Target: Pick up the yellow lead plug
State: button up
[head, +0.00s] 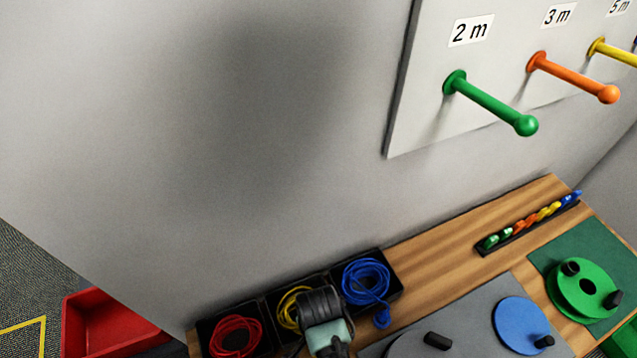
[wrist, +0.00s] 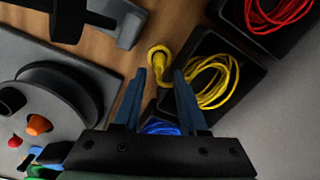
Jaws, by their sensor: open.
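The yellow lead plug (wrist: 158,58) lies on the wooden bench just outside its black bin in the wrist view. Its yellow lead (wrist: 212,85) is coiled inside the bin and also shows in the head view (head: 288,305), partly hidden by my arm. My gripper (wrist: 159,74) is open and empty. Its two blue fingertips point at the plug, one to each side of it in the picture. Whether they are level with the plug or above it, I cannot tell. In the head view my arm covers the plug.
A red lead (head: 236,337) and a blue lead (head: 366,281) lie in the neighbouring black bins. The blue lead's plug (head: 381,319) hangs over its bin's edge. A grey mat with a blue disc (head: 521,326) lies to the right. The wall stands close behind the bins.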

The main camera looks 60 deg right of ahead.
jog(key=shift+f, duration=2.5)
grip_shut()
